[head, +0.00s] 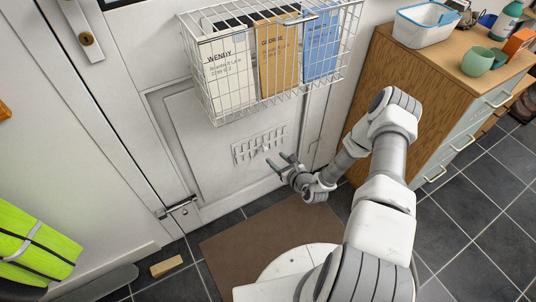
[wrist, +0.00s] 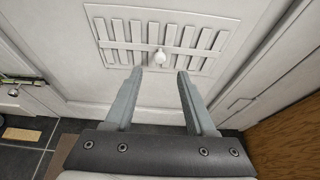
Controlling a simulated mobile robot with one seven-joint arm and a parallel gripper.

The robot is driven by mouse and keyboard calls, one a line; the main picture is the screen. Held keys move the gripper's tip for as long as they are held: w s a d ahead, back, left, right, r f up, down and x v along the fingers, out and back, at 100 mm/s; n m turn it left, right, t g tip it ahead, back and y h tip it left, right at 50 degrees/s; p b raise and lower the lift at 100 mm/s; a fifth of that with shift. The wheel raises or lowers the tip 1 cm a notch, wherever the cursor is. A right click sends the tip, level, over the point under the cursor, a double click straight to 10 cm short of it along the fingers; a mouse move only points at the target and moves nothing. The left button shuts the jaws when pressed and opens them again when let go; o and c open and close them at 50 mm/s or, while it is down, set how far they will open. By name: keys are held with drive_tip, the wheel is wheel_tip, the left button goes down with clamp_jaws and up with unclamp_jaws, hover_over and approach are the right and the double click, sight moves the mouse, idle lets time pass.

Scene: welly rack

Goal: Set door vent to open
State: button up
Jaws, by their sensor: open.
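The door vent (head: 259,146) is a white slotted plate low on the white door (head: 190,120). It also shows in the wrist view (wrist: 200,40), with several vertical slats and a round white knob (wrist: 160,57) near its middle. The slots look grey, and I cannot tell how far they are uncovered. My gripper (head: 277,161) is open and empty, just in front of and slightly below the vent in the head view. In the wrist view its two fingers (wrist: 157,75) point at the vent, with the knob between and beyond their tips. The fingers appear apart from the knob.
A wire basket (head: 215,110) with labelled folders hangs on the door above the vent. A wooden cabinet (head: 400,75) stands at the right. A bolt (head: 178,206) is at the door's lower left. A brown mat (head: 240,245) and a wood block (head: 166,266) lie on the floor.

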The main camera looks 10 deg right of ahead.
sight(266, 150)
drive_tip(key=b+x, duration=0.2)
drive_tip(key=x, duration=0.4)
drive_tip(key=shift+w+a+f, duration=0.1)
drive_tip(key=shift+f, duration=0.15)
drive_tip(key=shift+w+a+f, duration=0.1)
drive_tip(key=shift+w+a, duration=0.05)
drive_tip(key=shift+w, duration=0.4)
clamp_jaws()
idle(0.6)
